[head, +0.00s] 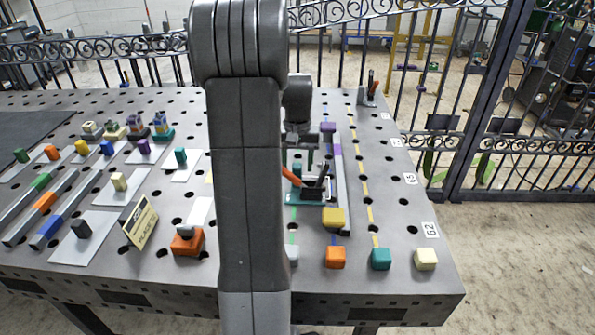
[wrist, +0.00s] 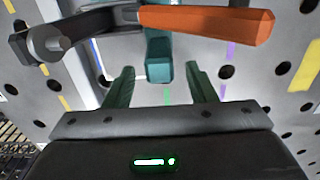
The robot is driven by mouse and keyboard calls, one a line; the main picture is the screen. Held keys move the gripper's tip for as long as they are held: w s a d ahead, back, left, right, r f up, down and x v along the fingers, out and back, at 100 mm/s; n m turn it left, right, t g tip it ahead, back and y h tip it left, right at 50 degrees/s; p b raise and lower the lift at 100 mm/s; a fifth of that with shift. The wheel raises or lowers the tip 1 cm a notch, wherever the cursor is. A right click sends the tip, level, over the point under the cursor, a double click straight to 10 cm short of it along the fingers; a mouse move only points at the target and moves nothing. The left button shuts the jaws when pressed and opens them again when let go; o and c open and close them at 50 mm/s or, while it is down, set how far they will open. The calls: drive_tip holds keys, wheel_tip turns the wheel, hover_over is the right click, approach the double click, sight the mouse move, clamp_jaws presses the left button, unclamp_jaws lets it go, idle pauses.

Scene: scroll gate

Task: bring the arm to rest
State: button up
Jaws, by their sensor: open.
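My gripper (head: 304,160) is above the right part of the grey perforated table (head: 405,238), partly behind my own arm in the head view. In the wrist view its two green fingers stand apart with nothing gripped between them, so my gripper (wrist: 160,82) is open. A device with a teal base (head: 300,198) and an orange handle (head: 291,176) sits below it. In the wrist view the orange handle (wrist: 205,22) lies across the top, and a teal part (wrist: 159,60) shows beyond the fingertips. I cannot tell how far apart they are.
A yellow block (head: 333,217) stands near the device. Orange (head: 335,257), teal (head: 380,259) and cream (head: 426,259) blocks line the front edge. Several blocks and a small sign (head: 138,223) occupy the left side. A dark iron gate (head: 470,140) stands behind the table.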

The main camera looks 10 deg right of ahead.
sight(296, 172)
wheel_tip(296, 172, up, 10)
idle(0.3)
wheel_tip(296, 172, down, 14)
drive_tip(key=shift+r, duration=0.25)
drive_tip(key=shift+a+f, duration=0.1)
drive_tip(key=shift+f, duration=0.2)
drive_tip(key=shift+w+a+r+n+b, duration=0.1)
drive_tip(key=shift+w+a+n+b, duration=0.1)
drive_tip(key=shift+n+b, duration=0.35)
drive_tip(key=shift+s+r+p, duration=0.1)
drive_tip(key=shift+p, duration=0.2)
